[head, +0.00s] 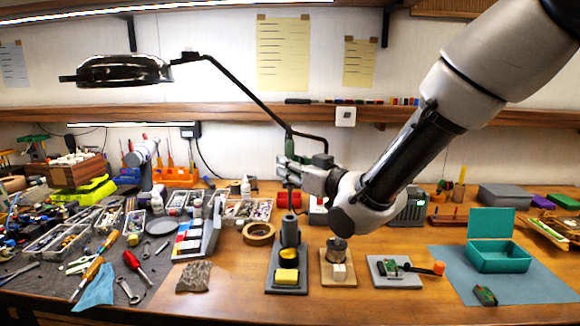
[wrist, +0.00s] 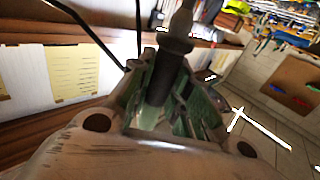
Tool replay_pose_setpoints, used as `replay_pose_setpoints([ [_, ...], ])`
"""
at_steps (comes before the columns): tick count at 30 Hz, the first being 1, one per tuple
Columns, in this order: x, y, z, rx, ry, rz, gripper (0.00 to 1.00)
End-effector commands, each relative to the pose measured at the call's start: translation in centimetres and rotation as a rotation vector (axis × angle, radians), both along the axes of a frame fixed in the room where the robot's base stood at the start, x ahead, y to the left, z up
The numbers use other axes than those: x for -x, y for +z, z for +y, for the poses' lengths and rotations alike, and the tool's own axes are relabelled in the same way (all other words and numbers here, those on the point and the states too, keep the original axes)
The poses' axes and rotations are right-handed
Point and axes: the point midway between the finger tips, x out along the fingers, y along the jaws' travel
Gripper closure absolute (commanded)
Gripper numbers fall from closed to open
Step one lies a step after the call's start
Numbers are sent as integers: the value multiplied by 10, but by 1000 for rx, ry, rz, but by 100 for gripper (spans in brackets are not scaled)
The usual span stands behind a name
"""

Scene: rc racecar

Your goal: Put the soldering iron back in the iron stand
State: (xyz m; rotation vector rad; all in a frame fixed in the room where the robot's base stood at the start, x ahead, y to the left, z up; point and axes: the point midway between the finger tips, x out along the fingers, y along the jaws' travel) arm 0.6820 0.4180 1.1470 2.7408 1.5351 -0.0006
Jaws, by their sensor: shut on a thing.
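My gripper (head: 291,165) is shut on the soldering iron (head: 290,198), which hangs roughly upright above the bench. In the wrist view the iron (wrist: 177,42) shows as a dark rod with a wider collar between the green-padded fingers (wrist: 160,85). The iron stand (head: 289,234) is a dark upright holder on a grey base, with a yellow sponge (head: 286,276) at the front. The iron's lower end is above the holder and looks apart from it. The exact gap and alignment in depth cannot be told.
A tape roll (head: 258,233) lies left of the stand. A wooden block with a metal tin (head: 337,250) and a small circuit-board holder (head: 393,271) stand to its right. A black lamp arm (head: 245,88) slants behind my gripper. Tools crowd the bench's left.

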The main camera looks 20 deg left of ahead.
Motion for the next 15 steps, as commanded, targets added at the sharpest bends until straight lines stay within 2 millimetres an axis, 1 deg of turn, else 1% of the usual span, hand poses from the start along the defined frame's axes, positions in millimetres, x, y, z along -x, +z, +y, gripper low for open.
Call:
replay_pose_setpoints([
  [8,0,-1,0,0,0,0,100],
  [15,0,-8,0,1,0,1,100],
])
